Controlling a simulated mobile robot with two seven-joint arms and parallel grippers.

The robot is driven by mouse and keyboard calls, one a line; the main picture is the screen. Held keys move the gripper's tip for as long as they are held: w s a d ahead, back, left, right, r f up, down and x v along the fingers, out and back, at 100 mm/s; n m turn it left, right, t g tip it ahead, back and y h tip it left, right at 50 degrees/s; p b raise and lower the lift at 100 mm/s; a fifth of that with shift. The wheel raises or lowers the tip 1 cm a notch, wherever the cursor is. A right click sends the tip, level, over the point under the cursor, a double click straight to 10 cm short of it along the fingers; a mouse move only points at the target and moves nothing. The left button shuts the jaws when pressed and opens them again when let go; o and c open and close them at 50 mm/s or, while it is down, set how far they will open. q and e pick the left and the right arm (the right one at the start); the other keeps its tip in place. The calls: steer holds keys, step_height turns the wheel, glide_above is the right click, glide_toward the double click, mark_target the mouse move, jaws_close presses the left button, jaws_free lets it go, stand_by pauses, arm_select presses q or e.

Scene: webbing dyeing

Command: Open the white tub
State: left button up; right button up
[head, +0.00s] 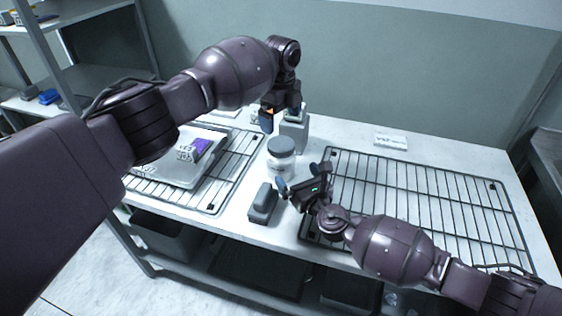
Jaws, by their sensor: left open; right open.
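The white tub (280,166) stands upright on the table between two wire racks. Its grey round lid (281,147) sits on top. My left gripper (280,118) hangs open, pointing down, just behind and above the lid, apart from it as far as I can tell. My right gripper (304,178) is open at the tub's front right, low and close to its side. Whether its fingers touch the tub cannot be told. The tub's lower front right is partly hidden by the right gripper.
A grey square container (294,134) stands just behind the tub. A dark grey block (263,204) lies in front. The left rack (238,160) holds a grey package (178,172) with a purple patch. The right rack (420,195) is empty; a white card (391,142) lies behind it.

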mark_target(288, 163)
arm_select(q)
steer(key=shift+w+f, duration=0.1)
arm_select(e)
steer(key=x, duration=0.9)
steer(key=c, duration=1.4)
arm_select(q)
steer(key=shift+m, duration=0.3)
arm_select(e)
steer(key=shift+c, duration=0.3)
arm_select(q)
steer(key=m, duration=0.3)
steer(key=shift+m, duration=0.3)
steer(key=shift+f, duration=4)
steer(key=shift+a, duration=0.1)
